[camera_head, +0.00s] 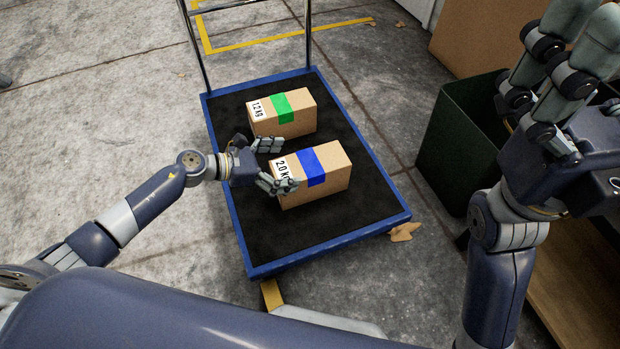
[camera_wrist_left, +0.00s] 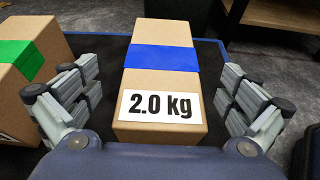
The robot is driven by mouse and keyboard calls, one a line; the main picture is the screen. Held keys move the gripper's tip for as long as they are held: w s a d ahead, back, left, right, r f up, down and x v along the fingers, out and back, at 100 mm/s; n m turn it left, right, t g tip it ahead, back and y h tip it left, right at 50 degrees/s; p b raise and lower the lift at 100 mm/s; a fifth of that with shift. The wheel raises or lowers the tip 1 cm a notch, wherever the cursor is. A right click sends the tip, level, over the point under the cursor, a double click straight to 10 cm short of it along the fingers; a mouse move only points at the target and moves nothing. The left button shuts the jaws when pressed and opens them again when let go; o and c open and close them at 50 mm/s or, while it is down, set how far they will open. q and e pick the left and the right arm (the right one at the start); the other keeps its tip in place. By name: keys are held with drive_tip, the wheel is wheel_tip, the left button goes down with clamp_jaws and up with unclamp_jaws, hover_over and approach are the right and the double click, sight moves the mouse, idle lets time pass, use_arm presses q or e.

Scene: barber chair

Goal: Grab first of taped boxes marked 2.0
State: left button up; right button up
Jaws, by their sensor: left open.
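The cardboard box marked 2.0 kg (camera_head: 333,182) with blue tape lies on the cart's black deck, nearer to me than the other box. My left gripper (camera_head: 270,165) is open at its labelled end. In the left wrist view the 2.0 kg box (camera_wrist_left: 160,85) lies between the spread fingers, with a visible gap on each side. A second box marked 1.2 kg (camera_head: 299,115) with green tape lies behind it; part of it shows at the left of the wrist view (camera_wrist_left: 20,55). My right gripper (camera_head: 550,85) is raised at the right, empty, its fingers apart.
The blue-edged cart (camera_head: 330,240) has a metal handle (camera_head: 308,35) at its far end. A dark green bin (camera_head: 450,145) stands right of the cart, with a large cardboard box (camera_head: 480,38) behind it. The floor left of the cart is clear.

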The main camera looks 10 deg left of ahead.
sight(312, 161)
use_arm(q)
drive_tip(key=b+x, duration=0.2)
drive_tip(key=x, duration=0.4)
drive_tip(key=shift+w+d+b, duration=0.2)
drive_tip(key=shift+d+b, duration=0.1)
drive_tip(key=shift+d, duration=0.05)
drive_tip(key=shift+s, duration=0.1)
drive_tip(key=c, duration=2.2)
drive_tip(key=shift+o, duration=0.2)
drive_tip(key=shift+r, duration=0.25)
